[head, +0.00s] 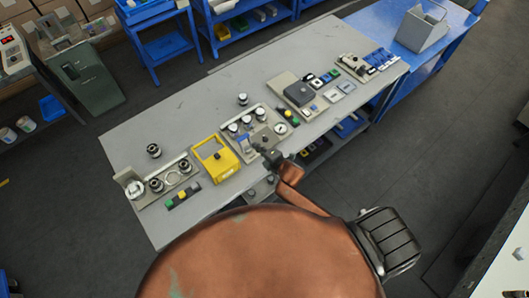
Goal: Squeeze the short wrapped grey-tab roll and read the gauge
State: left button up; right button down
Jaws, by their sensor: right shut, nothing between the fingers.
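My right gripper (264,151) is shut and empty at the front edge of a grey fixture plate (262,118) on the bench. Several small dark and silver rolls (246,120) sit in a row on that plate, and one roll (242,99) stands alone behind it. A round white dial (280,128) is at the plate's right side. Tab colours and wrapping are too small to tell, so I cannot pick out the short grey-tab roll. My left gripper is not in view.
The grey bench (190,115) has clear room along its back left. A yellow frame box (215,160) stands left of my right gripper. A dark grey block device (299,94) and coloured small parts sit to the right. A blue table (400,35) adjoins the right end.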

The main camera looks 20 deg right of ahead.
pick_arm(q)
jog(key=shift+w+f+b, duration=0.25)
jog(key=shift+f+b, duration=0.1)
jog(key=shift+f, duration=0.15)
pick_arm(e)
jog(key=v, duration=0.6)
jog(key=shift+s+a+f, duration=0.1)
jog(key=shift+f, duration=0.15)
jog(key=s+d+f+m+g+h+b, duration=0.1)
jog(key=s+d+f+m+g+b, duration=0.3)
jog(key=f, duration=0.8)
jog(key=s+d+f+m+t+h+b, duration=0.1)
jog(key=s+d+f+m, duration=0.3)
jog(key=f, duration=0.8)
jog(key=s+d+f+m+g+h+b, duration=0.1)
jog(key=s+d+f+g+b, duration=0.15)
jog(key=s+f, duration=0.65)
pick_arm(q)
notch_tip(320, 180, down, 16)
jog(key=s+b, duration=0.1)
jog(key=b, duration=0.7)
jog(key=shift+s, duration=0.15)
pick_arm(e)
jog(key=s+a+f+m+g, duration=0.1)
jog(key=s+f+m+g, duration=0.5)
jog(key=s+f, duration=2.3)
jog(key=s+m, duration=0.2)
jog(key=m, duration=0.2)
jog(key=shift+s, duration=0.3)
jog(key=shift+a, duration=0.15)
